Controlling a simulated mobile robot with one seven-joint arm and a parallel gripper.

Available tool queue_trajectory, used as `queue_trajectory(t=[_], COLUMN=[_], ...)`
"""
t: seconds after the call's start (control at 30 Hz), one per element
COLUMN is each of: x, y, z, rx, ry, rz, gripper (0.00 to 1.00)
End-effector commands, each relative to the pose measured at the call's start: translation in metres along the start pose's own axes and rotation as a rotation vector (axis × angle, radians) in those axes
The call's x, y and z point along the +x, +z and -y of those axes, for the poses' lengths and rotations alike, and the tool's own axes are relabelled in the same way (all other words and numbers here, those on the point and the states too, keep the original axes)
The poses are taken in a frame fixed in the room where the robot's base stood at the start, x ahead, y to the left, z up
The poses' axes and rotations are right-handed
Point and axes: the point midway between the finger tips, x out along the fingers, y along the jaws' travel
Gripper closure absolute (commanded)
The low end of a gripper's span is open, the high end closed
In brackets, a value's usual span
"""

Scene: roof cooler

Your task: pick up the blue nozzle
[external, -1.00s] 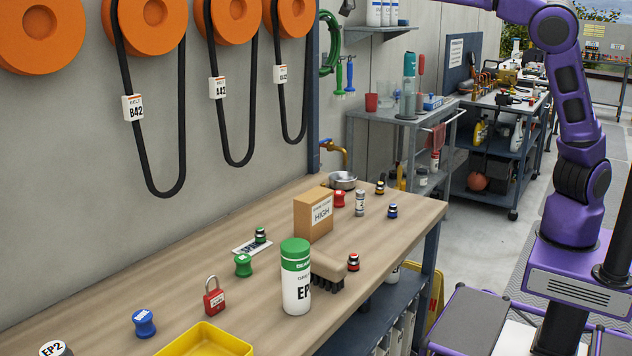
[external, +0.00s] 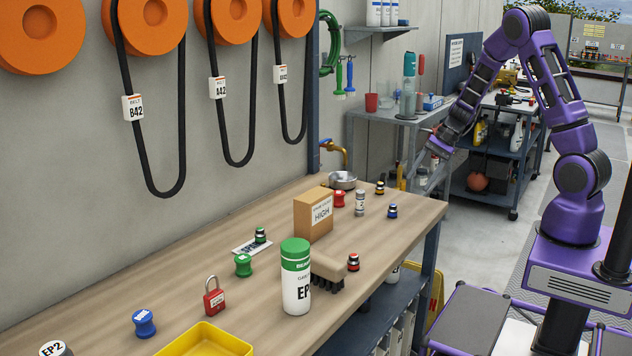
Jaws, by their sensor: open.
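A small dark piece with a blue band (external: 392,211) stands upright near the far right end of the wooden bench (external: 200,262). I cannot tell for sure from the picture which is the blue nozzle. My gripper (external: 420,168) is open, in the air beyond the bench's far right end, up and right of the small blue-banded piece and apart from it. Its fingers are small and hard to make out against the grey cart.
A cardboard box (external: 313,215), a green-capped bottle (external: 296,280) and a brush (external: 328,270) stand mid-bench.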

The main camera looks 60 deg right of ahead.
Motion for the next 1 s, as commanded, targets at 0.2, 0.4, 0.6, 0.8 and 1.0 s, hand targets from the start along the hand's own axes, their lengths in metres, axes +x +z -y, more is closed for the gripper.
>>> queue_trajectory(t=[0.2, 0.4, 0.6, 0.8, 1.0], x=[-0.014, -0.029, -0.028, 0.006, 0.043], y=[0.025, 0.043, 0.049, 0.061, 0.073], z=[-0.051, -0.062, -0.060, -0.044, -0.026], rx=[0.474, 0.723, 0.789, 0.786, 0.785], ry=[-0.160, -0.277, -0.311, -0.307, -0.306], rz=[0.265, 0.428, 0.477, 0.478, 0.476], gripper=[0.41, 0.41, 0.41, 0.41, 0.41])
